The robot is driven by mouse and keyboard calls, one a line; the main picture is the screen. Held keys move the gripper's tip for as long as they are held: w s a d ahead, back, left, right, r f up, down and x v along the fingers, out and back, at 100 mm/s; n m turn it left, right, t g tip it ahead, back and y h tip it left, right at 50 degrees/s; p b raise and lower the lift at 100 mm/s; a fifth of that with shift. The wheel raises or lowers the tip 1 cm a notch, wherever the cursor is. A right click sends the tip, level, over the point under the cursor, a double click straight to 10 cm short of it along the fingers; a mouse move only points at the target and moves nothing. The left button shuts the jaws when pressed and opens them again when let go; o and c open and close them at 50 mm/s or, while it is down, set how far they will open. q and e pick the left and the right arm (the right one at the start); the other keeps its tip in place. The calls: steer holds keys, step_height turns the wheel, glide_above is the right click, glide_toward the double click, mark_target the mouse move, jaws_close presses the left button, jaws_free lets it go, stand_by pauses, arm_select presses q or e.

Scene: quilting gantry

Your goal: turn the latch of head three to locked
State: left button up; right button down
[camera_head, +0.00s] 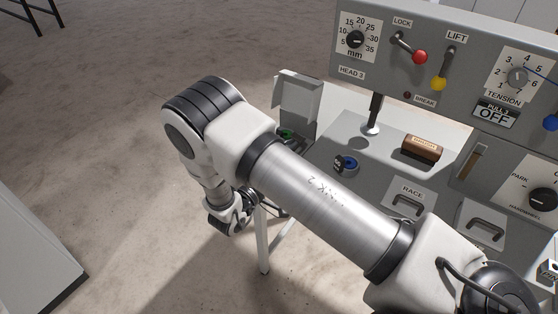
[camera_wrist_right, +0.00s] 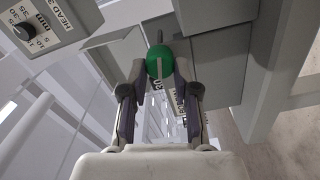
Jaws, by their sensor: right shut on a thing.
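A lever with a green ball knob (camera_wrist_right: 159,63) sits between the fingertips of my right gripper (camera_wrist_right: 158,72) in the right wrist view. The fingers press on both sides of the knob, and its dark stem runs up to a grey plate. A bit of green (camera_head: 286,134) shows below a grey box at the panel's left in the head view. My right arm crosses the head view and hides much around its hand; the fingertips there are unclear. The HEAD 3 panel (camera_head: 350,88) has a LOCK lever with a red knob (camera_head: 420,57), untouched. My left gripper is not in view.
The grey box (camera_head: 298,98) stands close to the green knob. Labels beside the green knob are partly hidden. Open floor lies to the left.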

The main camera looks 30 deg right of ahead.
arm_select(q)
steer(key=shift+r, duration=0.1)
arm_select(e)
steer(key=shift+n, duration=1.3)
steer(key=shift+d, duration=0.1)
steer(key=c, duration=0.9)
jaws_free()
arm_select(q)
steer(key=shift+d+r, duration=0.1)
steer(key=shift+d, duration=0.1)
arm_select(e)
steer(key=shift+o, duration=0.2)
steer(key=shift+d, duration=0.2)
